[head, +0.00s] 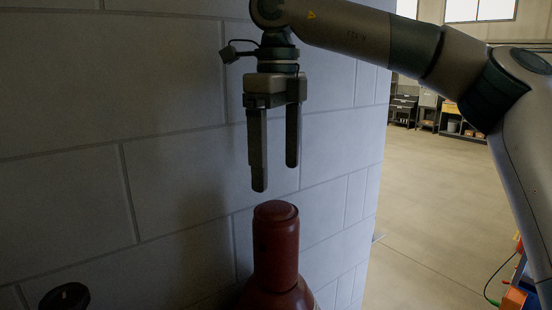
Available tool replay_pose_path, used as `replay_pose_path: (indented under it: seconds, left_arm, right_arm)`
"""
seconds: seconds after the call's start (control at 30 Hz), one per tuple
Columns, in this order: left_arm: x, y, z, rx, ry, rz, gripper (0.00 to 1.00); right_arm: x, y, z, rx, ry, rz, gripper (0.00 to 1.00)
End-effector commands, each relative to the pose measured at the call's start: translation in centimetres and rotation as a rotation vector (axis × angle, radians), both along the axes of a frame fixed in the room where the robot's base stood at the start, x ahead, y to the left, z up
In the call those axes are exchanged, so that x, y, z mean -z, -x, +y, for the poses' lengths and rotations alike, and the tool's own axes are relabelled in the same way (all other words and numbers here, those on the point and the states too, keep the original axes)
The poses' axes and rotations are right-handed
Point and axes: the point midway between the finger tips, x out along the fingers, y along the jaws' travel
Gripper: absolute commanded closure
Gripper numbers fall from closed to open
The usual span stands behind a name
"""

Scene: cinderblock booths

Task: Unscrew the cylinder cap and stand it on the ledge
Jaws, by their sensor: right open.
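A red cylinder (274,296) stands upright in front of the wall at the bottom of the head view, its lower part cut off by the frame. Its tall red cap (276,248) sits on top, with a rounded upper end. My right gripper (276,178) points straight down above the cap, its two fingers apart with nothing between them. The fingertips look a little higher than the cap's top and do not appear to touch it. My left gripper is not in view. I cannot make out the ledge.
A grey cinderblock wall (70,120) fills the left and middle, close behind the gripper. A dark round knob-like thing (65,296) shows at the bottom left. Open floor (430,215) lies to the right, with shelves (428,108) far back and orange items (516,298) at the lower right.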

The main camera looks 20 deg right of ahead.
Motion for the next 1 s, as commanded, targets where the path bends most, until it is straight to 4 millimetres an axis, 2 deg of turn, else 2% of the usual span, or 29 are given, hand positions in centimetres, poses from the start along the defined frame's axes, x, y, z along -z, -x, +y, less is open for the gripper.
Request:
replay_pose_path:
  seconds: [0.27,0.47,0.83,1.0]
  left_arm:
    - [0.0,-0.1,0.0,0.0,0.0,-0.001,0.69]
    - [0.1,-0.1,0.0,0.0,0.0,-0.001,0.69]
    - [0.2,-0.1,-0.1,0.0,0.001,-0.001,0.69]
    - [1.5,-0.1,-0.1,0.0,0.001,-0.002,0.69]
  right_arm:
    - [0.3,0.0,0.0,0.001,-0.001,0.001,0.16]
    - [1.3,0.0,0.0,0.001,-0.002,0.001,0.16]
    - [4.8,0.0,-0.1,0.0,-0.001,0.002,0.16]
    - [6.7,-0.1,0.0,0.001,-0.002,0.001,0.16]
